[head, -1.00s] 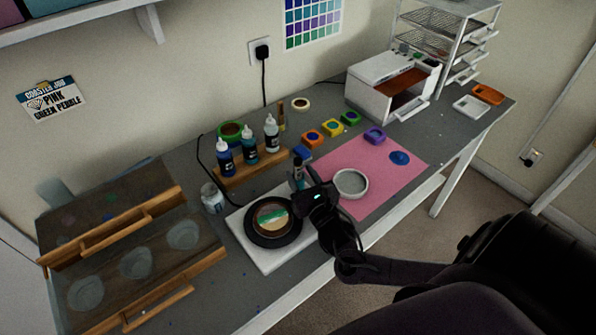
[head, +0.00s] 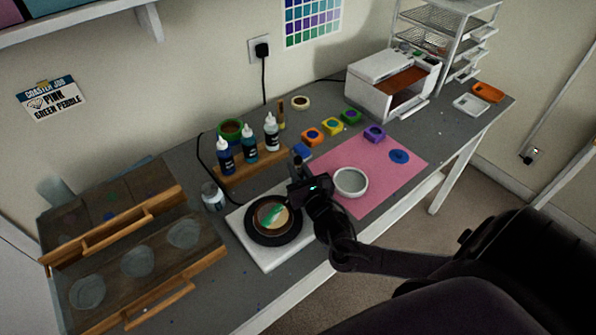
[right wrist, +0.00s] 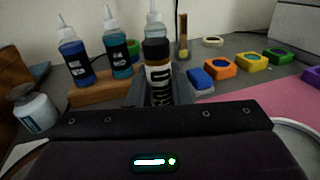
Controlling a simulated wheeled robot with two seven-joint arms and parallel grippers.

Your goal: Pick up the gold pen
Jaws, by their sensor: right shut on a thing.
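The gold pen (right wrist: 157,76) stands upright between the fingers of my right gripper (right wrist: 158,95) in the right wrist view. It has a dark cap, a tan-gold band and a pale body with dark sideways lettering. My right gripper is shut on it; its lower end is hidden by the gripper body. In the head view, the right gripper (head: 300,182) is at the back right edge of the white board, and only the pen's dark upper part (head: 297,162) shows. My left gripper is not in view.
Several bottles stand in a wooden rack (head: 238,180) behind. A white-rimmed dish (head: 365,184) sits on the pink mat (head: 390,180). Several coloured pots line the mat's back edge.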

